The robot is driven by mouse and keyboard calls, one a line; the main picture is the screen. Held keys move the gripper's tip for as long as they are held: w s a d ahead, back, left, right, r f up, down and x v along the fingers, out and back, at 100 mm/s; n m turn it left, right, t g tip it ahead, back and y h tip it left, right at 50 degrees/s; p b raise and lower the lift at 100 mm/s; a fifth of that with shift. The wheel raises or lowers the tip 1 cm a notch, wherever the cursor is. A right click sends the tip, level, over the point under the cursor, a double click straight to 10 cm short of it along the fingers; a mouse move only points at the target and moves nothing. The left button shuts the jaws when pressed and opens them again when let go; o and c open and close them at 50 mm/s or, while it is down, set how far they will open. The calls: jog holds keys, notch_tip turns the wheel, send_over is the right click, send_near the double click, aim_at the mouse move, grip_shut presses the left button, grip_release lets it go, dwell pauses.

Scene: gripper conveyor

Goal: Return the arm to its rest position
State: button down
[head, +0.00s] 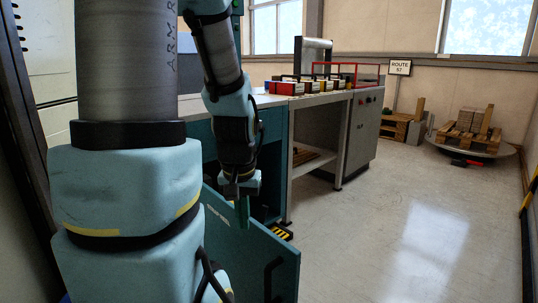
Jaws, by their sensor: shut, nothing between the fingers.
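My arm fills the left and centre of the head view. Its light-blue and grey links reach up and then bend down to my gripper (242,210). The gripper points downward, with its fingers close together and nothing seen between them. It hangs in front of a teal cabinet (208,150) and close to an open teal panel (255,262) with a dark handle. I cannot tell whether the fingers touch the panel.
Benches with a pale top (330,97) run behind the arm, carrying several small coloured boxes (290,88) and a red rail frame (347,66). A "ROUTE 57" sign (400,67) and a pallet (470,140) stand farther back. The floor (410,220) at right is clear.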

notch_tip(320, 180, up, 28)
jog(key=s+p, duration=0.1)
jog(key=p, duration=2.7)
jog(key=shift+s+a, duration=0.35)
jog(key=shift+a, duration=0.1)
jog(key=shift+r, duration=0.1)
